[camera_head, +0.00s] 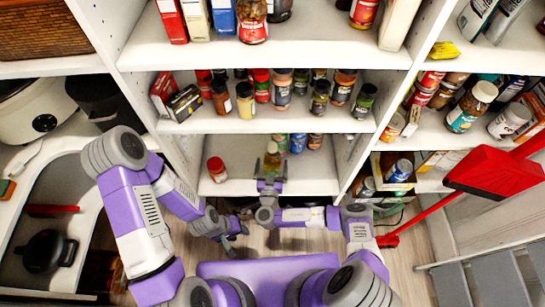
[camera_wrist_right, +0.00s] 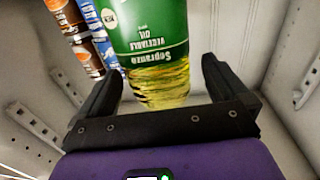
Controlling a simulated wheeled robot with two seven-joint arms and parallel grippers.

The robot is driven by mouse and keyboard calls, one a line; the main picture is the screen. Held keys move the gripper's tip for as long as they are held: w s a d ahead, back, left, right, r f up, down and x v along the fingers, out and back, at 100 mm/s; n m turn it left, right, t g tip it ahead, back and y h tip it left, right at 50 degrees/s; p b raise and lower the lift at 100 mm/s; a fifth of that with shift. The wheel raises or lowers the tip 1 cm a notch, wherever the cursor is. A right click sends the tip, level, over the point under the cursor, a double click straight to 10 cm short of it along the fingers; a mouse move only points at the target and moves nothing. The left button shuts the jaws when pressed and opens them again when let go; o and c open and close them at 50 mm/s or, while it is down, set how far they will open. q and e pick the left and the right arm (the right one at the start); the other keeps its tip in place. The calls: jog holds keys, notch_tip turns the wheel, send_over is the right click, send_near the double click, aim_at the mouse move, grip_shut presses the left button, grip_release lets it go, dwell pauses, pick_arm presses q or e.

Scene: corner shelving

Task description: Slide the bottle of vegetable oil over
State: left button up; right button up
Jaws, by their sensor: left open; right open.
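The bottle of vegetable oil (camera_head: 272,158) stands on the lower middle shelf, partly hidden behind my right gripper (camera_head: 270,183). In the right wrist view the bottle (camera_wrist_right: 150,45) appears upside down, with a green "Vegetable Oil" label and yellow oil. My right gripper (camera_wrist_right: 163,85) is open there, with its dark fingers to either side of the bottle's near part; I cannot tell whether they touch it. My left gripper (camera_head: 232,240) is lower, below the shelf front, open and away from the bottle.
A red-capped jar (camera_head: 217,170) stands left of the bottle on the lower shelf (camera_head: 310,180). Several jars and cans stand behind the bottle. A red dustpan (camera_head: 495,178) is at the far right.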

aim_at(271, 168)
jog(key=shift+s+a, duration=0.15)
jog(key=shift+s, duration=0.7)
jog(key=shift+s+a, duration=0.1)
jog(key=shift+s, duration=0.7)
